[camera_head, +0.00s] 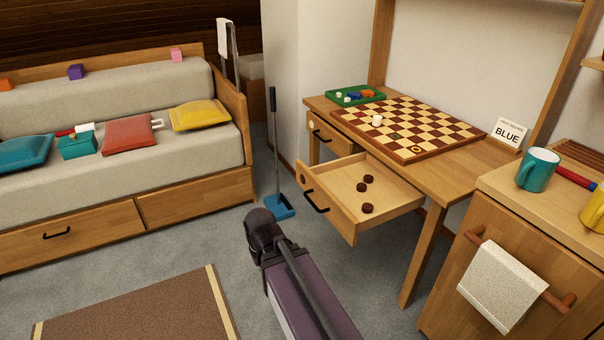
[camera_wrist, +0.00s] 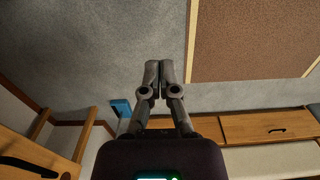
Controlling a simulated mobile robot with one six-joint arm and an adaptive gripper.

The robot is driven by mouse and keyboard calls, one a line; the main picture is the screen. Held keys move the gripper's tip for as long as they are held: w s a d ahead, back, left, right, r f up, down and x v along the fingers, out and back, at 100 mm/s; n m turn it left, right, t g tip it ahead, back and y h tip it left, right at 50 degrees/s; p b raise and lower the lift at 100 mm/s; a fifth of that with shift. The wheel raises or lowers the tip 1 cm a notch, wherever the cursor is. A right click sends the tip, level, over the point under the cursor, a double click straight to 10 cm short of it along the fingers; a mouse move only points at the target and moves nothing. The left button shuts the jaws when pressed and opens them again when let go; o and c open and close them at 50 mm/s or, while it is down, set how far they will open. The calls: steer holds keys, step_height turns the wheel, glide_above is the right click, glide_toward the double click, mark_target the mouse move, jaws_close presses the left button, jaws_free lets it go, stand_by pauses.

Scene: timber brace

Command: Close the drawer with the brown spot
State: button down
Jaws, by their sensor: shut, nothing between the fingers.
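The open drawer (camera_head: 329,205) hangs pulled out from under the desk. Its light wood front has a dark handle and a small spot near its left end that looks brown; several dark round checkers lie inside. A second drawer (camera_head: 327,146) behind it is shut and has a pale spot. My gripper (camera_wrist: 158,72) is shut and empty in the wrist view, its fingers together over the floor. In the head view, my arm's dark end is left of and below the open drawer, apart from it; the fingers are hidden there. A drawer front with a dark handle shows at the wrist view's lower left.
The desk (camera_head: 465,170) carries a checkerboard (camera_head: 408,128) and a green tray (camera_head: 343,99). A blue long-handled dustpan (camera_head: 280,207) stands left of the open drawer. A cabinet with a towel (camera_head: 500,288) is at right, a sofa at left.

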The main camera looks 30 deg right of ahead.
stand_by(0.3)
steer(key=w+a+r+m+t+y+b, duration=0.1)
steer(key=w+a+m+t+y, duration=0.2)
steer(key=w, duration=0.5)
steer(key=w+a+r+m+t+b, duration=0.1)
steer(key=w+a+m+t, duration=0.15)
steer(key=w+t, duration=0.45)
steer(key=w+r+m+t+b, duration=0.3)
steer(key=w+r+m+t, duration=0.55)
steer(key=w, duration=0.65)
steer(key=w+d+r+m+h+b, duration=0.1)
steer(key=w+d+r+m+h, duration=0.2)
steer(key=m+h, duration=0.5)
steer(key=w+d+r+m+h+b, duration=0.1)
steer(key=d+r+m+h, duration=0.4)
steer(key=m, duration=0.5)
steer(key=s+d+f+m+g+h+b, duration=0.1)
steer(key=s+d+f+m+g+h, duration=0.2)
steer(key=m+g, duration=0.6)
steer(key=s+d+f+m+g+h+b, duration=0.1)
steer(key=s+d+f+m+g+h, duration=0.3)
steer(key=m+g, duration=0.5)
step_height(320, 180, down, 3)
steer(key=s+m+h, duration=0.1)
steer(key=m, duration=0.2)
steer(key=shift+s+r+m+b, duration=0.15)
steer(key=shift+m+b, duration=0.2)
steer(key=shift+m, duration=0.05)
